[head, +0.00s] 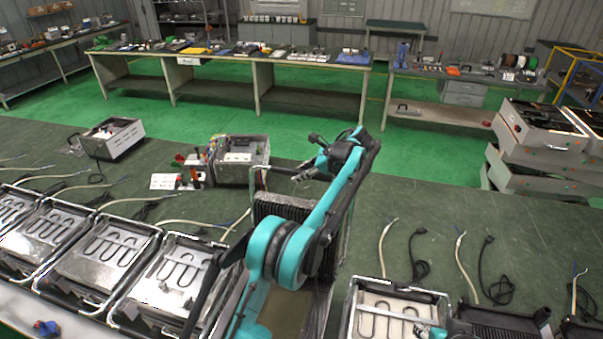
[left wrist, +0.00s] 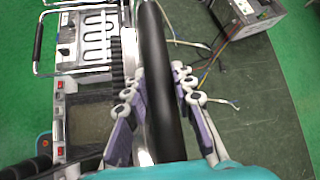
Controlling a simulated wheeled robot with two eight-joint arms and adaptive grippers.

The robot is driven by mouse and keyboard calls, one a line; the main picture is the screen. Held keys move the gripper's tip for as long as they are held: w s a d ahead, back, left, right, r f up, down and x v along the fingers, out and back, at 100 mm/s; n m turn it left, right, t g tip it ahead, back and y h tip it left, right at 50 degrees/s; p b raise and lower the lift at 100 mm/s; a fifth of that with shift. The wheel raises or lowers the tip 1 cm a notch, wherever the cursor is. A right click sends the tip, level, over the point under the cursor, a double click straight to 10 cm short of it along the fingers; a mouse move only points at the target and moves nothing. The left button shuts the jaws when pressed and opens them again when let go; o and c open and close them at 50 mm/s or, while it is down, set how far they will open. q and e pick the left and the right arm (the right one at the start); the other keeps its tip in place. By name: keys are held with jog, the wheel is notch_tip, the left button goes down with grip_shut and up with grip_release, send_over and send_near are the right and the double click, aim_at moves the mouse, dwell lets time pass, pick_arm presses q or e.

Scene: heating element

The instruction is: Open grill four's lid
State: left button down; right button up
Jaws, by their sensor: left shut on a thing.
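The grill in the middle of the bench has its dark ribbed lid (head: 284,207) raised steeply, seen partly behind my left arm. My left gripper (head: 306,170) is at the lid's top edge, by the handle. In the left wrist view the fingers of my left gripper (left wrist: 160,85) lie on both sides of the thick black handle bar (left wrist: 153,40) and are shut on it. The grill's open body (left wrist: 88,118) shows left of the bar, with red switches on its edge. My arm hides much of this grill in the head view.
Several grills with bare heating coils (head: 104,248) stand in a row to the left. Another open grill (head: 392,308) stands to the right. An open metal box (head: 240,158) with wires sits behind the lid. Loose cables (head: 461,262) lie on the green bench.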

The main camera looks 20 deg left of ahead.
pick_arm(q)
jog(key=c, duration=1.3)
grip_release()
jog(key=shift+w+f, duration=0.1)
jog(key=shift+o, duration=0.2)
jog(key=v, duration=1.2)
